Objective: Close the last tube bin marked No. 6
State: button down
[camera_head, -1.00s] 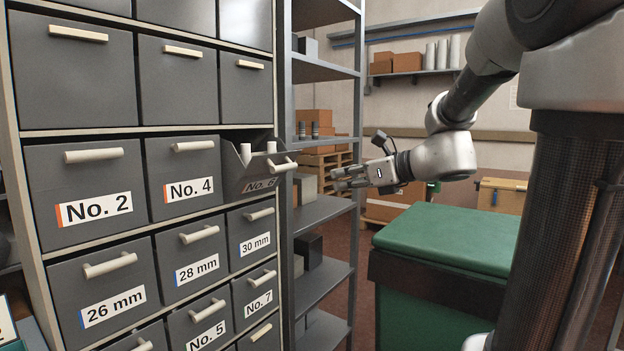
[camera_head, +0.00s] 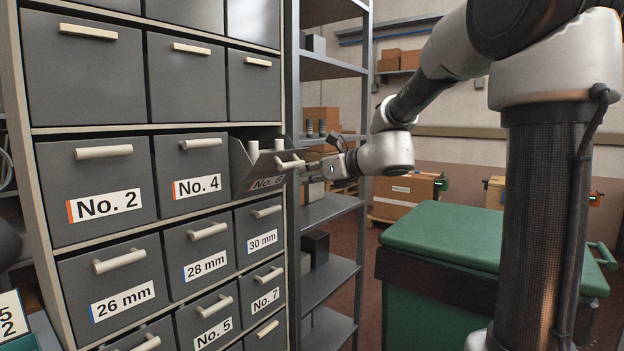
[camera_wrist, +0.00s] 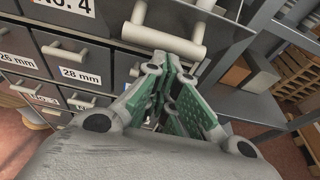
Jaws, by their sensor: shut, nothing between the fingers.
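The bin marked No. 6 (camera_head: 243,182) is grey and tips outward, open, at the right end of its row in the head view. White tubes (camera_head: 253,150) stand up inside it. Its pale handle (camera_head: 290,164) is on the tilted front; a pale handle, apparently the same one, shows large in the wrist view (camera_wrist: 165,40). My gripper (camera_head: 304,168) is shut and empty, with its fingertips close to the handle from the right. In the wrist view my green-padded fingers (camera_wrist: 163,82) lie together just below the handle. I cannot tell whether they touch it.
Closed bins fill the cabinet, including No. 4 (camera_head: 191,172) beside No. 6 and 30 mm (camera_head: 262,228) below it. A grey metal shelf rack (camera_head: 331,208) stands right behind my gripper. A green-topped container (camera_head: 445,238) stands at the right, with floor between.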

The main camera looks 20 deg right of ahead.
aim_at(287, 151)
jog(key=shift+r, duration=0.15)
jog(key=shift+w+a+r+g, duration=0.1)
jog(key=shift+w+r+g, duration=0.05)
jog(key=shift+r+g, duration=0.2)
jog(key=shift+w+a+r+g+h, duration=0.15)
jog(key=shift+w+r+g+h, duration=0.1)
jog(key=shift+r+h, duration=0.25)
jog(key=shift+r, duration=0.15)
jog(key=shift+g+h, duration=0.3)
jog(key=shift+g, duration=0.2)
jog(key=w+a+r, duration=0.1)
jog(key=r, duration=0.1)
jog(key=w+a+r, duration=0.1)
jog(key=w+r, duration=0.1)
jog(key=w+a+r, duration=0.1)
jog(key=r, duration=0.1)
jog(key=shift+w+a+r, duration=0.1)
jog(key=shift+w+a, duration=0.05)
jog(key=shift+w, duration=0.05)
jog(key=shift+w+a+r, duration=0.45)
jog(key=shift+w, duration=0.15)
jog(key=shift+w+a+r, duration=0.4)
jog(key=shift+w+r, duration=0.05)
jog(key=shift+w, duration=0.15)
